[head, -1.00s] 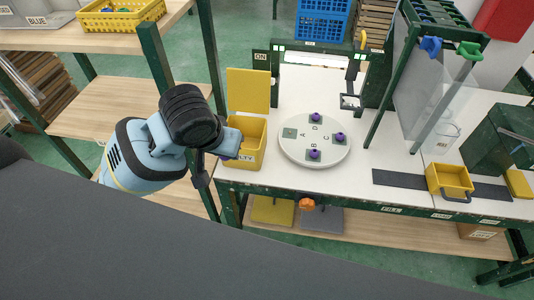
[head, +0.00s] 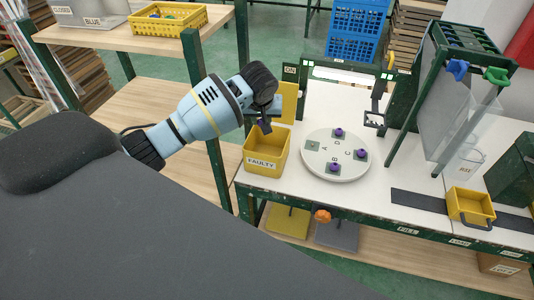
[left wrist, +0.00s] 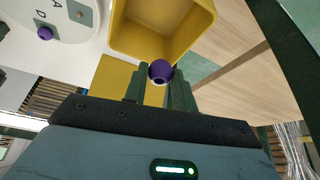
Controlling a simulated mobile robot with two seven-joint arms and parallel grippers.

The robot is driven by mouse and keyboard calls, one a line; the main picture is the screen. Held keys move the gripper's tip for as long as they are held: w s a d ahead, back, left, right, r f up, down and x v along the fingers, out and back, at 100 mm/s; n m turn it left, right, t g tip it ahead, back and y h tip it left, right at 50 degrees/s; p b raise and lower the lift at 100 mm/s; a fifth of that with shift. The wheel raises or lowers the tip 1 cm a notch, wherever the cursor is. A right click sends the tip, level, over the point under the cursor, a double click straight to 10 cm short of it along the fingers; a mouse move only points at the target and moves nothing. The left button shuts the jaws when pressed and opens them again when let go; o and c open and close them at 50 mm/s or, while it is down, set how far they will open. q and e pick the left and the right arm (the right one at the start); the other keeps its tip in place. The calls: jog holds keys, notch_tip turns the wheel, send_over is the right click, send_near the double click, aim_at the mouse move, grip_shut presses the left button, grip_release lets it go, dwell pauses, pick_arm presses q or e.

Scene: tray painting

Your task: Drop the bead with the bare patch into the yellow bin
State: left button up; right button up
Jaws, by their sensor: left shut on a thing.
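My left gripper (head: 265,128) is above the back part of the yellow bin (head: 262,168), which is labelled FAULTY and stands open at the table's left end. In the left wrist view the gripper (left wrist: 160,76) is shut on a purple bead (left wrist: 160,69). A small spot shows at the bead's lower edge, but I cannot tell whether it is the bare patch. The bin (left wrist: 190,52) is just beyond the bead, its inside looking empty where visible. In the head view the held bead is hidden or too small to make out. My right gripper is out of view.
A round white turntable (head: 313,167) right of the bin has purple beads at B, C and D; place A is empty. A small yellow box (head: 470,207) is at right.

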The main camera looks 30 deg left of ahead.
pick_arm(q)
notch_tip(320, 180, down, 6)
jog(key=shift+a, duration=0.2)
dwell(0.6)
jog(key=shift+w, duration=0.1)
jog(key=o, duration=1)
jog(key=shift+v, duration=3.9)
